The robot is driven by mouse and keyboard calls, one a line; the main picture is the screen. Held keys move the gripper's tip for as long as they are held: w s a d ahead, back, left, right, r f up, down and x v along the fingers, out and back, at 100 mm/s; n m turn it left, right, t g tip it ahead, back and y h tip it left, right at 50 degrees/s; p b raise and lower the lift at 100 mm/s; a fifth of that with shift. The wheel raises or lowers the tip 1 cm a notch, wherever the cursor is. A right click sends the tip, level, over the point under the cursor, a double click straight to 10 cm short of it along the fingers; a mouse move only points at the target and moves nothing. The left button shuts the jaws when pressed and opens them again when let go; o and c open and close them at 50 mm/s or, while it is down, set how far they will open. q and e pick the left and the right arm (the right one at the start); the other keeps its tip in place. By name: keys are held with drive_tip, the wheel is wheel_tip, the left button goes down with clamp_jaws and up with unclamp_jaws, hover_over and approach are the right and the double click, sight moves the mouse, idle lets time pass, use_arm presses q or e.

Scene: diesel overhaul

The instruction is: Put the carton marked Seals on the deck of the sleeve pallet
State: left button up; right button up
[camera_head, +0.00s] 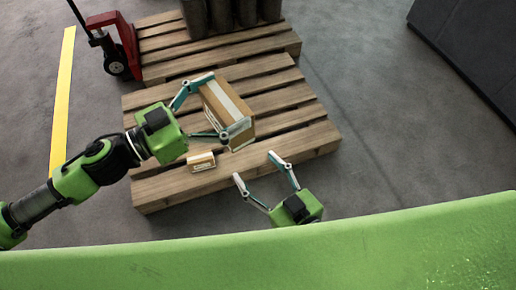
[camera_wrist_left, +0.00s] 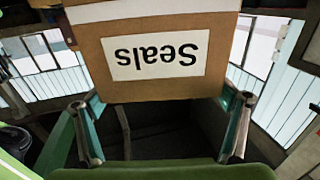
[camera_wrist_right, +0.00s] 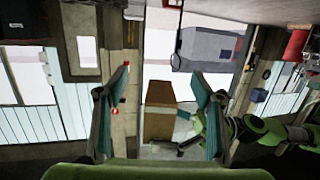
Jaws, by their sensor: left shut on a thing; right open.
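The carton (camera_head: 224,100) is brown with a pale tape strip. In the left wrist view its white label reads Seals, upside down (camera_wrist_left: 155,52). My left gripper (camera_head: 218,107) is shut on it, one finger on each side. The carton is over the front wooden pallet (camera_head: 285,140); I cannot tell whether it touches the slats. Behind is another wooden pallet (camera_head: 165,45) bearing dark cylinders (camera_head: 225,14), which look like sleeves. My right gripper (camera_head: 254,167) is open and empty at the front pallet's near edge. The carton also shows beyond its fingers in the right wrist view (camera_wrist_right: 158,108).
A small box (camera_head: 201,161) sits on the front pallet near its front edge, just below the carton. A red pallet jack (camera_head: 125,45) stands at the back left, by a yellow floor line (camera_head: 62,100). A dark cabinet (camera_head: 470,45) is at the right; floor between is clear.

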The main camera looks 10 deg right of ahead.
drive_tip(key=t+y, duration=0.1)
drive_tip(key=t, duration=0.1)
approach(226, 112)
drive_tip(key=f, duration=0.1)
drive_tip(key=w+f, duration=0.1)
drive_tip(key=f, duration=0.2)
drive_tip(key=shift+w+d+f, duration=0.25)
drive_tip(key=shift+d+f, duration=0.05)
drive_tip(key=shift+d, duration=0.1)
drive_tip(key=shift+r, duration=0.3)
drive_tip(key=x, duration=1.2)
drive_tip(key=shift+s+a, duration=0.1)
drive_tip(key=shift+c, duration=0.3)
drive_tip(key=c, duration=1.3)
use_arm(q)
drive_tip(key=o, duration=1.1)
